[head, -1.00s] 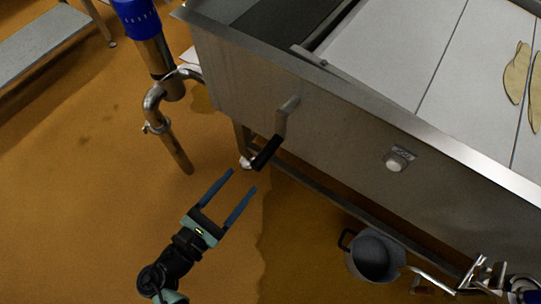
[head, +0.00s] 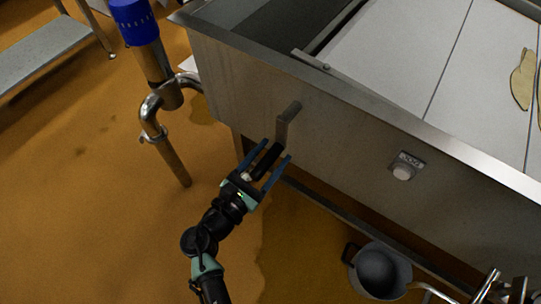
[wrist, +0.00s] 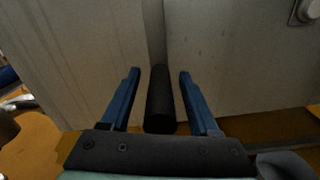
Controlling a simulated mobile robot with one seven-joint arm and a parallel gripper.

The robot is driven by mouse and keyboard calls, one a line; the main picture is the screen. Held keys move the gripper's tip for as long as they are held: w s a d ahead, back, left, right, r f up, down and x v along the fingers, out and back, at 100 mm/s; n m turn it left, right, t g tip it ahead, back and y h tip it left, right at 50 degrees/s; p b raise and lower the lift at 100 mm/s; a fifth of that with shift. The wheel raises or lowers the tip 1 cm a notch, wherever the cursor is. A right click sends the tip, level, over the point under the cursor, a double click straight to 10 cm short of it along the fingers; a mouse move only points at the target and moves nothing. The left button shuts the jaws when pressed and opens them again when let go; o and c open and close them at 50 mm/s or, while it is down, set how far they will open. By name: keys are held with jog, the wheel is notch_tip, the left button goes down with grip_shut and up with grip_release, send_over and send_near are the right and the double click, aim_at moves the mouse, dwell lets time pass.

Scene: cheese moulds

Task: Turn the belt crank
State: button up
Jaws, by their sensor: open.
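The belt crank (head: 284,127) is a grey metal arm on the front wall of the steel machine, with a black cylindrical handle (head: 267,161) at its lower end. My gripper (head: 276,150) has its two blue fingers open on either side of the black handle. In the wrist view the handle (wrist: 160,102) lies between the fingers, with a gap on both sides. The grey crank arm (wrist: 156,40) shows behind it against the wall.
The steel machine (head: 340,140) has a white panelled top with pale flat pieces (head: 522,80) on it. A white button (head: 402,172) is right of the crank. A grey pot (head: 379,270) is at the lower right. A bent pipe (head: 152,118) and blue-topped post (head: 133,20) stand left.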

jog(key=shift+c, duration=0.4)
grip_shut()
dwell(1.1)
